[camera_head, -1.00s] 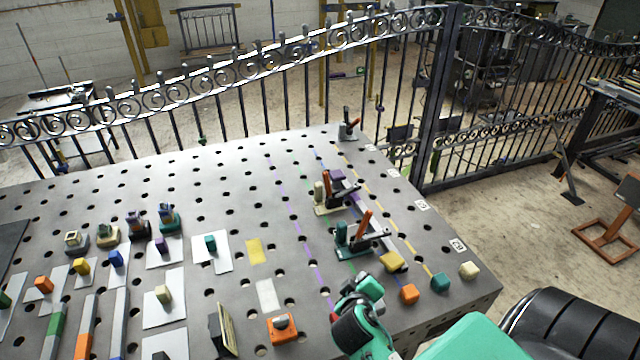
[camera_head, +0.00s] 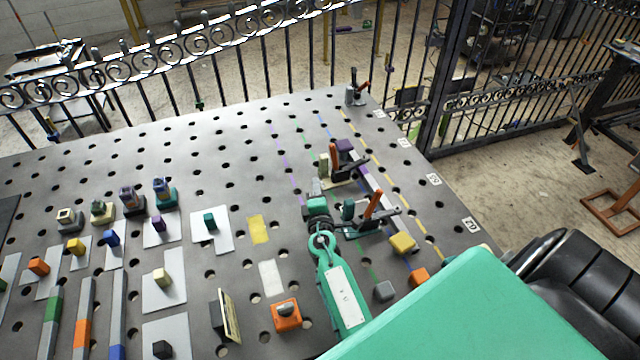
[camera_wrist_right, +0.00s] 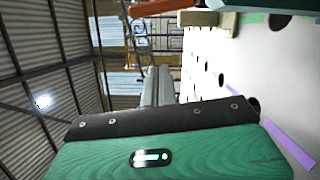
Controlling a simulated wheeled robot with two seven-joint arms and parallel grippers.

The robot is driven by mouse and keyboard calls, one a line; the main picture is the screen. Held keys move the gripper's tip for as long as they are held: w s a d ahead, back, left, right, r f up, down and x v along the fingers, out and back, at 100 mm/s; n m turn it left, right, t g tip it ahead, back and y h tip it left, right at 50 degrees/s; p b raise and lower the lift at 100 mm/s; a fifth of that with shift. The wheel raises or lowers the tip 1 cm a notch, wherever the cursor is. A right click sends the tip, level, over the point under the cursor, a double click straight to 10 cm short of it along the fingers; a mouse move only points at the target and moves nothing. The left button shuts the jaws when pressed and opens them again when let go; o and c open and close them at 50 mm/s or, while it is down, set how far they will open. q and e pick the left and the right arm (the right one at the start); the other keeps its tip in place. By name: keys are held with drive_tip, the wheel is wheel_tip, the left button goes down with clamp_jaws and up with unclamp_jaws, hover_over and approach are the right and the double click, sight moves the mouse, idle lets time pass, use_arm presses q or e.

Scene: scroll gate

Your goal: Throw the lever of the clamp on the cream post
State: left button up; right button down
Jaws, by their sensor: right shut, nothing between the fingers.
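The clamp on the cream post (camera_head: 324,165) stands on the grey perforated table, right of centre in the head view. Its orange-red lever (camera_head: 334,158) stands nearly upright beside the post. My right gripper (camera_head: 316,186) is shut and empty, just on the near left side of this clamp. Contact cannot be made out. In the right wrist view its grey fingers (camera_wrist_right: 158,86) lie together, with an orange bar (camera_wrist_right: 160,8) and a cream piece (camera_wrist_right: 207,19) at the top edge. My left gripper is not in view.
A clamp on a teal post (camera_head: 348,211) with a tilted orange lever stands close on the near right. A grey-post clamp (camera_head: 354,95) stands at the far corner. Yellow (camera_head: 403,242) and orange blocks lie nearer. The table's far left middle is bare.

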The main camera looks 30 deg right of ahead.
sight(334, 157)
drive_tip(key=w+d+r, duration=0.1)
drive_tip(key=w+d, duration=0.4)
drive_tip(key=d, duration=0.2)
drive_tip(key=shift+w+d+p, duration=0.2)
drive_tip(key=shift+w+p, duration=0.15)
drive_tip(key=shift+w, duration=0.1)
